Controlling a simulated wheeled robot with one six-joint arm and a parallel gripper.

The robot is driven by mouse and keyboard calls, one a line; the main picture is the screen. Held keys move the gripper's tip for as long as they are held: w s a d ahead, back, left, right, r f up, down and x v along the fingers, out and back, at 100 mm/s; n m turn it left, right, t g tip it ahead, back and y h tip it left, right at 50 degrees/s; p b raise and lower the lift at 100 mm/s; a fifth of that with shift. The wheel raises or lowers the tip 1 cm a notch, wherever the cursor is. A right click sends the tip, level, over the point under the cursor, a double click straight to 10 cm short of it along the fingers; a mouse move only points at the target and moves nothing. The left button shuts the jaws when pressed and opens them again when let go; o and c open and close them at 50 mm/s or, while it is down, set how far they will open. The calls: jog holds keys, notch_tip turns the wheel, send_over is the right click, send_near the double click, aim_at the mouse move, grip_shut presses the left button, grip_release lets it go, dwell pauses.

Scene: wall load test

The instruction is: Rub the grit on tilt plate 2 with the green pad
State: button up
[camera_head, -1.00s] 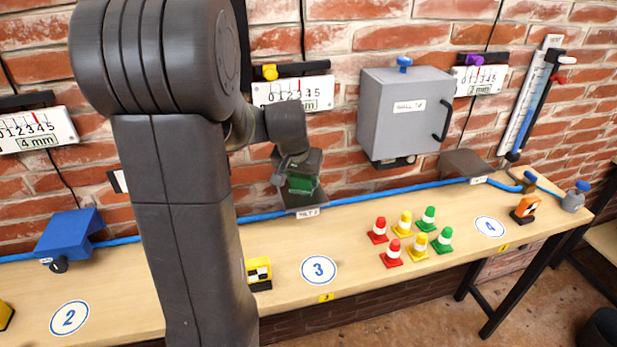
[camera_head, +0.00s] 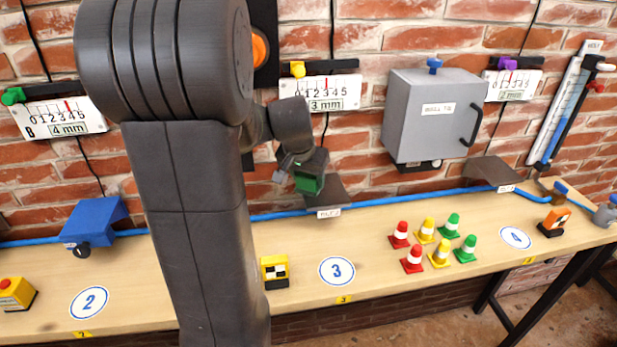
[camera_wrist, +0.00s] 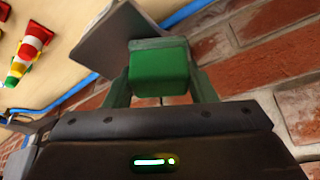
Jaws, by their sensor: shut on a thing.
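My gripper (camera_head: 304,178) is shut on the green pad (camera_head: 309,184), in front of the brick wall above the bench. In the wrist view the green pad (camera_wrist: 158,70) sits between the two fingers. Tilt plate 2 (camera_head: 327,192) is a grey-brown sloped plate at the back of the bench, with a white label on its front edge. The pad overlaps its left part in the head view; I cannot tell whether they touch. The wrist view shows the plate (camera_wrist: 112,38) beyond the pad, up and left. I cannot make out grit on it.
A blue hose (camera_head: 375,198) runs along the bench's back. Several red, yellow and green cones (camera_head: 412,262) stand to the right. A yellow-black block (camera_head: 275,271) is near the front. A grey wall box (camera_head: 430,115) hangs right of my gripper. Another sloped plate (camera_head: 490,171) is farther right.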

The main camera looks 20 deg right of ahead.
jog(key=shift+r+p, duration=1.9)
jog(key=shift+r, duration=1)
jog(key=shift+r+p, duration=1.1)
jog(key=shift+r, duration=0.45)
jog(key=shift+s+f, duration=0.1)
